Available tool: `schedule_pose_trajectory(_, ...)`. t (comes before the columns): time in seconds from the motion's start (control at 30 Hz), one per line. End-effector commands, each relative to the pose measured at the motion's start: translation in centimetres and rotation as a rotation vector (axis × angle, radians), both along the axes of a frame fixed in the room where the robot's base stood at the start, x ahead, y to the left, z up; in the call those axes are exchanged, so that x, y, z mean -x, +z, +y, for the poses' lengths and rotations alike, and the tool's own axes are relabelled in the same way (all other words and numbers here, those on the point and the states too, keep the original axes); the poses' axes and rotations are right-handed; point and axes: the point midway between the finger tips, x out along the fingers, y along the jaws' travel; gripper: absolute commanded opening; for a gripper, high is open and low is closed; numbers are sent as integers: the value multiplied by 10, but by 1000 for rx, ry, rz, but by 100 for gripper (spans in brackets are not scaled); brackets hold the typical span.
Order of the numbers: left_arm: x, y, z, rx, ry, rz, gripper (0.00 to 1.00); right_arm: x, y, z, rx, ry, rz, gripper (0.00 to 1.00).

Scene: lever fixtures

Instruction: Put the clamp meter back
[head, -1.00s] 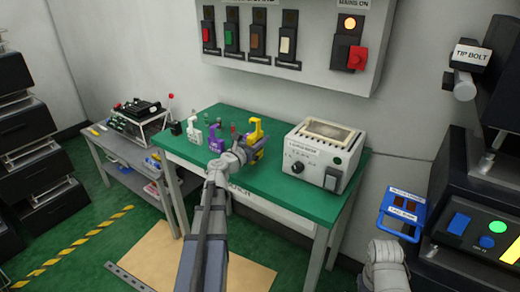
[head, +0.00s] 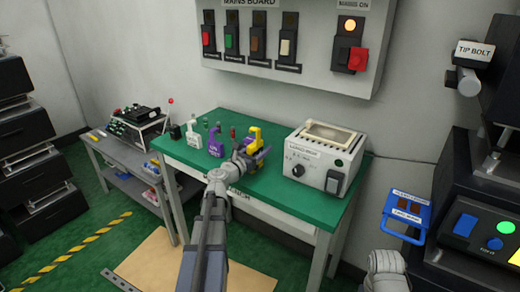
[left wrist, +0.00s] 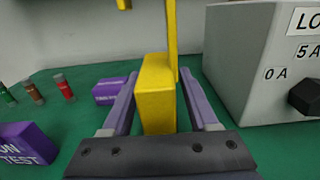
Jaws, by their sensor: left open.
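A yellow clamp-shaped meter (head: 255,134) stands at the middle of the green bench (head: 290,208). In the left wrist view its yellow body (left wrist: 156,92) stands upright between my fingers. My left gripper (head: 250,160) is open around it, one finger on each side; I cannot tell whether either touches. It also shows in the left wrist view (left wrist: 158,98). A purple clamp-shaped tool (head: 216,142) and a white one (head: 193,133) stand further left. My right gripper is not visible; only part of my right arm shows at the bottom.
A grey test box (head: 322,160) with a knob stands close right of the yellow meter. Small coloured posts (left wrist: 35,93) and a purple labelled block (left wrist: 28,145) are on the left. A blue handled tag (head: 405,212) hangs at right. The bench's front right is clear.

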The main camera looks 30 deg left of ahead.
Motion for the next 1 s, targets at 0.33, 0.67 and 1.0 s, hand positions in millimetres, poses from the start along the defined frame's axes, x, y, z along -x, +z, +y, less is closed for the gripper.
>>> schedule_pose_trajectory(0.33, 25, 3, 1, 0, 3, 0, 60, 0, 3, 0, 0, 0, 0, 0)
schedule_pose_trajectory(0.67, 91, 3, 6, 0, 4, 0, 60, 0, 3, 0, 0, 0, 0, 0)
schedule_pose_trajectory(1.0, 119, 3, 9, 0, 1, 0, 60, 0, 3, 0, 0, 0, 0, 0)
